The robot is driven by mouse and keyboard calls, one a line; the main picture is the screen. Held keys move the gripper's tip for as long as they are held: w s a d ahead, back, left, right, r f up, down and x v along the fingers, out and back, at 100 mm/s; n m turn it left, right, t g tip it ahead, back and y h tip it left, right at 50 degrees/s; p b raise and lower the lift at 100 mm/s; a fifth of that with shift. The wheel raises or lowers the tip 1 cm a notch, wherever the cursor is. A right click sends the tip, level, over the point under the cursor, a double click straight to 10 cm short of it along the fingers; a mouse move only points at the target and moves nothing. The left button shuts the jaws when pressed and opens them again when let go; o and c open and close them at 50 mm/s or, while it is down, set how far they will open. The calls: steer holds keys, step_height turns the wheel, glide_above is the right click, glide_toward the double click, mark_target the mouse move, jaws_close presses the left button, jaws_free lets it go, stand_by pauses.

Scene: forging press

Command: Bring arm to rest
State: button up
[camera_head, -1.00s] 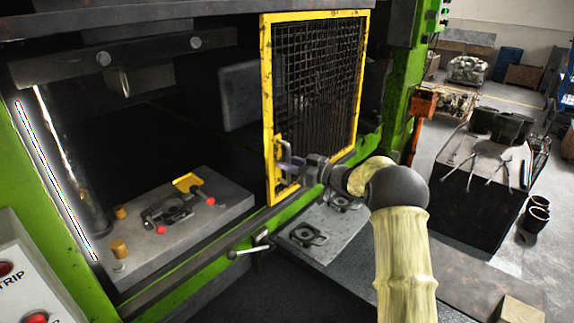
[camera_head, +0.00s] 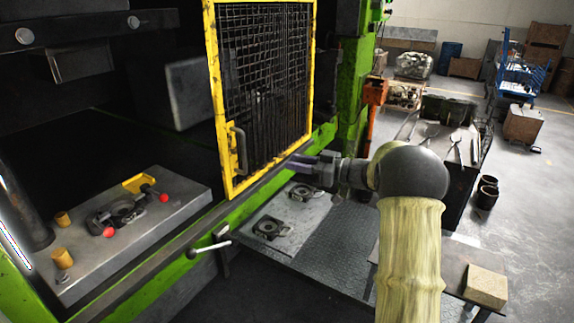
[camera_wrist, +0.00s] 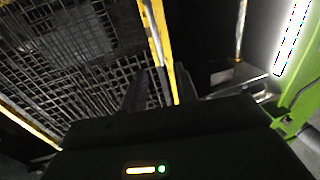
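My gripper (camera_head: 305,166) is at the end of my sleeved arm, in front of the lower right part of the yellow-framed mesh guard (camera_head: 262,85). It is apart from the guard's handle (camera_head: 238,150), which is to its left. I see no object held, but the gap between the fingers is not clear in the head view.
The press bed (camera_head: 165,215) with a die and red knobs lies left of the guard. A lever (camera_head: 208,247) sticks out below it. A plate (camera_head: 290,215) with metal fixtures lies below my gripper. A tool table (camera_head: 455,150) and a beige block (camera_head: 486,287) are at right. Open floor lies beyond.

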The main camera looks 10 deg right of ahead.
steer(key=shift+w+r, duration=0.1)
steer(key=s+d+f+m+t+h, duration=0.1)
steer(key=s+d+f+m+h, duration=0.2)
steer(key=s+f+m+h, duration=0.95)
steer(key=s+a+f+g+h, duration=0.1)
steer(key=s+f+g, duration=0.1)
steer(key=s, duration=0.8)
steer(key=s+a+f+g+h, duration=0.1)
steer(key=s+g, duration=0.4)
steer(key=s, duration=0.5)
steer(key=shift+a+f+h, duration=0.35)
steer(key=shift+a+h, duration=0.2)
steer(key=shift+a, duration=0.2)
